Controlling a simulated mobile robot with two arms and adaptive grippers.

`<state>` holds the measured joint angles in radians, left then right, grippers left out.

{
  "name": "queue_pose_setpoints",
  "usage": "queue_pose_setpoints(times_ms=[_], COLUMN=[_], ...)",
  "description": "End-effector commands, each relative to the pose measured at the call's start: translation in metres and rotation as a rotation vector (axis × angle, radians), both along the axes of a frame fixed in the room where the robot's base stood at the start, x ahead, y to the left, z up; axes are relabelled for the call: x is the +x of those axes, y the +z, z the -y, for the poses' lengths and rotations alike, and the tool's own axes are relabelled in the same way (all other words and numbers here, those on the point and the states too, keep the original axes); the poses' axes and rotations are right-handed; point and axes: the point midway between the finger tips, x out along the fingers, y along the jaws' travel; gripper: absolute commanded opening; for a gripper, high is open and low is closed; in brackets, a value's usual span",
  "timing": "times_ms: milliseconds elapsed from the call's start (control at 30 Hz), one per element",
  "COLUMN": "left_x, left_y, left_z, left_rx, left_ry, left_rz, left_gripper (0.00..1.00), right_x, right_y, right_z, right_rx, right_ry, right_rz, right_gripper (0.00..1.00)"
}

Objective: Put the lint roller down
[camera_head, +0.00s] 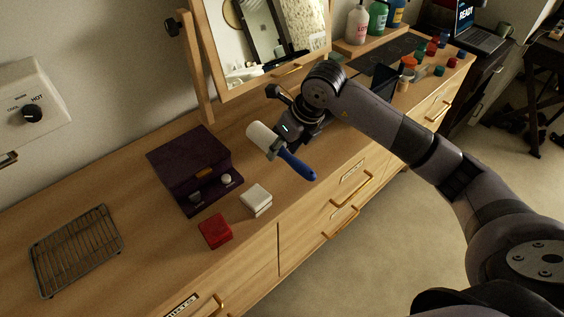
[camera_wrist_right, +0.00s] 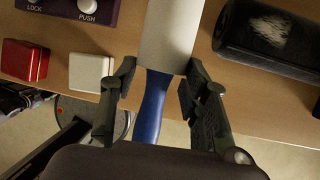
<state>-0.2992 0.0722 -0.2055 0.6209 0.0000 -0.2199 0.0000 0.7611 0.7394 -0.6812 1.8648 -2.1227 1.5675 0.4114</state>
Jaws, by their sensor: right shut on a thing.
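The lint roller has a white roll and a blue handle (camera_head: 297,165). My right gripper (camera_head: 284,142) is around it near where roll and handle meet, above the wooden dresser top. In the right wrist view the blue handle (camera_wrist_right: 151,108) runs between the two fingers of my right gripper (camera_wrist_right: 158,82), and the white roll (camera_wrist_right: 170,30) points away from the palm. The picture does not clearly show whether the roller touches the dresser top. My left gripper is not in view.
A dark purple box (camera_head: 190,162), a white small box (camera_head: 256,200) and a red small box (camera_head: 215,231) stand left of the roller. A wire rack (camera_head: 77,250) lies farther left. A black cylinder (camera_wrist_right: 268,38) lies close on the right in the wrist view. A mirror (camera_head: 262,40) stands behind.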

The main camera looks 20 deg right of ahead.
Motion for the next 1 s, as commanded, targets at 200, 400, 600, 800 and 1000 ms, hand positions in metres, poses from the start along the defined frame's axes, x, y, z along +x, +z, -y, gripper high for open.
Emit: queue_pose_setpoints(times_ms=[200, 400, 600, 800, 1000], left_x=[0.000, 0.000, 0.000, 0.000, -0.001], left_y=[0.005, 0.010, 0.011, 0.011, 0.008], left_z=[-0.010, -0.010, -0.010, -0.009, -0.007], left_rx=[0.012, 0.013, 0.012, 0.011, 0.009], left_ry=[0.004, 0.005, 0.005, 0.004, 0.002], left_rz=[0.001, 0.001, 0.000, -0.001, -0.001], left_gripper=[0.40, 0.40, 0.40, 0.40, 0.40], right_x=[0.000, 0.000, 0.000, 0.000, 0.000], right_y=[-0.024, -0.051, -0.068, -0.068, -0.071], right_z=[0.000, 0.000, 0.000, 0.000, 0.000], right_rx=[0.000, 0.000, 0.000, 0.001, 0.000], right_ry=[0.000, 0.000, 0.001, 0.001, 0.000], right_rz=[0.001, -0.002, 0.002, 0.003, 0.002], right_gripper=[0.07, 0.07, 0.07, 0.07, 0.46])
